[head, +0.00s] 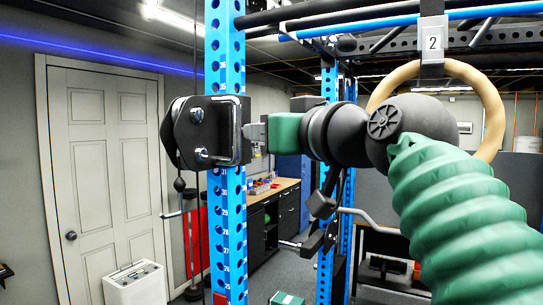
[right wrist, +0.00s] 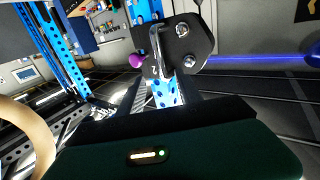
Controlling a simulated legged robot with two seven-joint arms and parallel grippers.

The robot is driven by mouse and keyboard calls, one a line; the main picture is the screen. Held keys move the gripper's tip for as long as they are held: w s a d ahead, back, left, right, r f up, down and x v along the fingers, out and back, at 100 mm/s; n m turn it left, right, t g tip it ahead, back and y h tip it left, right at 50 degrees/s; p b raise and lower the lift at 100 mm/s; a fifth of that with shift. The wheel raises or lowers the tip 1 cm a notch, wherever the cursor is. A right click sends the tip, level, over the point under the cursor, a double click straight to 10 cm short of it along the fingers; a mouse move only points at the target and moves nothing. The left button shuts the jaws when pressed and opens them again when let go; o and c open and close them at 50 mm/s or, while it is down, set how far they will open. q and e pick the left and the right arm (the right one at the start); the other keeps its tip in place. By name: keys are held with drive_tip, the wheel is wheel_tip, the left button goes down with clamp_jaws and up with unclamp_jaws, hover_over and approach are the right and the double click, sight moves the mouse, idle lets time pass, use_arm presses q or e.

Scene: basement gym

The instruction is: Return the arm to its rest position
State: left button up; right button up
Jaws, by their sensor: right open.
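My right arm comes in from the right in the head view, with a green ribbed sleeve and dark joints. Its green and grey right gripper (head: 256,133) points left, close to a black bracket (head: 222,130) on the blue rack upright (head: 226,50). In the right wrist view the bracket (right wrist: 178,45) with its bolts lies just beyond the gripper. The gripper is open, and nothing is seen held in it. I cannot tell whether its fingertips touch the bracket. My left arm and left gripper are not in view.
A wooden ring (head: 492,100) hangs behind my right arm from a strap marked 2 (head: 432,42). A second blue upright (head: 327,225) stands behind. A workbench (head: 268,195), a white door (head: 105,170) and a white bin (head: 135,284) are farther back.

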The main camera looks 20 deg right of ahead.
drive_tip(key=shift+s, duration=0.1)
drive_tip(key=shift+d, duration=0.1)
drive_tip(key=w+d+f+m+g, duration=0.1)
drive_tip(key=w+f+g, duration=0.15)
drive_tip(key=f, duration=1.05)
drive_tip(key=w+d+f+m+g+h, duration=0.1)
drive_tip(key=w+d+f+g, duration=0.15)
drive_tip(key=f, duration=0.95)
drive_tip(key=w+d+f+m+g, duration=0.1)
drive_tip(key=w+f+g, duration=0.15)
drive_tip(key=f, duration=1.05)
drive_tip(key=s+a+f+g, duration=0.1)
drive_tip(key=s+f+g, duration=0.1)
drive_tip(key=s+f, duration=0.5)
drive_tip(key=s+a+f+n+g, duration=0.1)
drive_tip(key=s+a+f+g, duration=0.1)
drive_tip(key=s+f, duration=0.6)
drive_tip(key=s+a+f+n+g, duration=0.1)
drive_tip(key=s+f+g, duration=0.3)
drive_tip(key=f, duration=1.4)
drive_tip(key=s+a, duration=0.1)
drive_tip(key=s, duration=0.2)
drive_tip(key=shift+s+a, duration=0.15)
drive_tip(key=shift+s, duration=0.2)
